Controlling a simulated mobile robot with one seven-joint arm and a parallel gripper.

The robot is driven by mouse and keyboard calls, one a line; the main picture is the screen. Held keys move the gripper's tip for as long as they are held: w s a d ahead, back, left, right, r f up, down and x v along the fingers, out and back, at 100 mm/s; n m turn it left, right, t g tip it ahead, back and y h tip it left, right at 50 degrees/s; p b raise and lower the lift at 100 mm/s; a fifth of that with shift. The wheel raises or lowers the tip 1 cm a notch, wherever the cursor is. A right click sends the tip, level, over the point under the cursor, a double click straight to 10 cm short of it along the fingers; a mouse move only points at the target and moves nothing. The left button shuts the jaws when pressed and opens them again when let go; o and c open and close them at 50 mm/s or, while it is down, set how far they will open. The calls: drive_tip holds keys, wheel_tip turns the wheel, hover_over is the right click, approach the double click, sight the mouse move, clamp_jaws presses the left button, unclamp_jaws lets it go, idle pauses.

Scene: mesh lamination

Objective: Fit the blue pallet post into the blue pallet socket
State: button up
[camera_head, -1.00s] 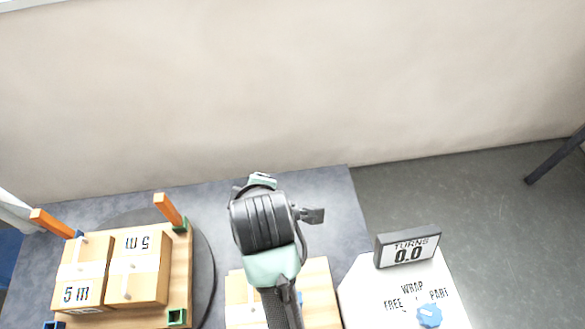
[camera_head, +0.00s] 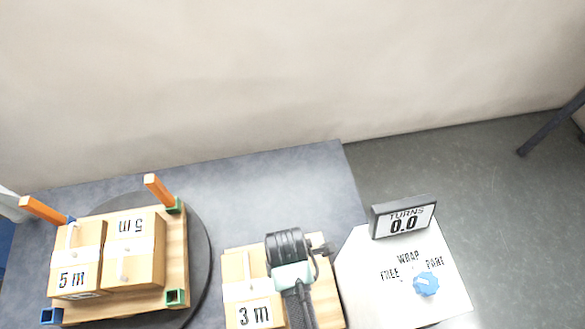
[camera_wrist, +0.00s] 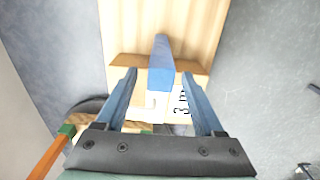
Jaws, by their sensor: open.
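The blue post (camera_wrist: 161,62) shows in the wrist view, by the wooden board and the 3 m box. It lies between the two fingers of my gripper (camera_wrist: 160,76), which are apart, with gaps on both sides. In the head view my gripper is over the right part of the wooden board, and my arm hides the post. The pallet (camera_head: 180,258) stands at the left. Its near left corner has an empty blue socket (camera_head: 51,315). Its far left corner has another blue socket (camera_head: 70,220) with an orange post in it.
The pallet rests on a dark round turntable (camera_head: 203,240) and carries two 5 m boxes. An empty green socket (camera_head: 176,297) is at its near right corner; an orange post (camera_head: 161,190) stands at the far right. A 3 m box (camera_head: 245,290) and a control panel (camera_head: 400,285) are to the right.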

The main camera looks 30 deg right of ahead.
drive_tip(key=f, duration=0.4)
drive_tip(key=shift+s+d+f, duration=0.1)
drive_tip(key=shift+d+f, duration=0.2)
drive_tip(key=shift+f, duration=0.05)
clamp_jaws()
idle(1.1)
